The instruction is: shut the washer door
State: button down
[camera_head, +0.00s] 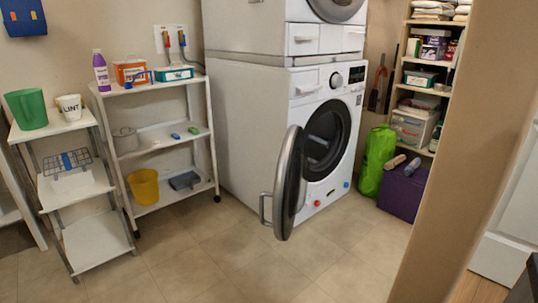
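The white washer (262,140) stands in the middle of the view, with a second machine stacked on top of it. Its round door (290,185) is swung wide open toward the front left, hinged on the side near the drum opening. The door has a silver rim, dark glass and a bar handle (264,208) at its left edge. The dark round drum opening (327,140) is uncovered. My gripper is not in view.
A white shelf cart (160,138) and a stepped white stand (75,187) are on the left. A green bag (376,160) and purple box (402,190) are at the right. A tan wall edge (470,150) blocks the right foreground. The tiled floor (250,270) in front is clear.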

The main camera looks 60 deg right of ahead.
aim_at(286, 193)
jog(key=z, duration=0.05)
jog(key=i, duration=0.9)
jog(key=u, duration=0.05)
